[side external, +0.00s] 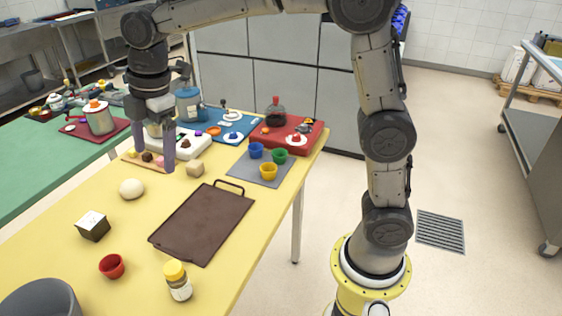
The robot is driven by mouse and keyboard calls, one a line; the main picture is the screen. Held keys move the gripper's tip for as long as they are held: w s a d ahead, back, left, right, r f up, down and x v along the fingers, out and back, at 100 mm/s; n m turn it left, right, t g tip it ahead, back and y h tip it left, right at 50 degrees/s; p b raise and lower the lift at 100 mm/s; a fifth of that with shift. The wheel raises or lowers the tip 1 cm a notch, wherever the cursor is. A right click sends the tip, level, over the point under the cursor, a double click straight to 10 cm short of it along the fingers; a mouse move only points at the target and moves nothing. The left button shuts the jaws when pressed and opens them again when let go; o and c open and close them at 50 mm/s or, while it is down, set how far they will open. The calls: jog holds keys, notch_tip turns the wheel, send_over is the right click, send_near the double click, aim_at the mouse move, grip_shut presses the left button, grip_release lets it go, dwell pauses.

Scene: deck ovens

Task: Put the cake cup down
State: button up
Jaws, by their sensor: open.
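Small cups that could be the cake cup stand apart from my gripper. A blue cup (256,150), a green cup (280,156) and a yellow cup (268,171) stand on a grey mat (244,172) at the table's right side. A red cup (111,266) stands alone near the front of the yellow table. My gripper (154,160) points down, open, over the far left part of the table, by a small board with little coloured pieces. No cup shows clearly between its fingers, though the fingers partly hide what is behind them.
A dark brown tray (205,222) lies mid-table. Near it are a white ball (131,189), a beige block (195,169), a dark box with a white top (93,226), a yellow-capped jar (178,281) and a grey bowl (40,300). A red case (290,133) stands at the back.

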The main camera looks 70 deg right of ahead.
jog(key=s+d+r+m+t, duration=0.1)
jog(key=s+d+m, duration=0.25)
jog(key=s, duration=0.35)
jog(key=s+d+r+m+t, duration=0.1)
jog(key=s+d+m, duration=0.2)
jog(key=s+m, duration=0.25)
jog(key=s+d+f+m, duration=0.2)
jog(key=s+m, duration=0.1)
jog(key=s, duration=0.3)
jog(key=s+d+f+m+t, duration=0.1)
jog(key=s+f+m, duration=0.2)
jog(key=s, duration=0.4)
jog(key=shift+d+m+h, duration=0.3)
jog(key=shift+d+m, duration=0.05)
jog(key=shift+m, duration=0.25)
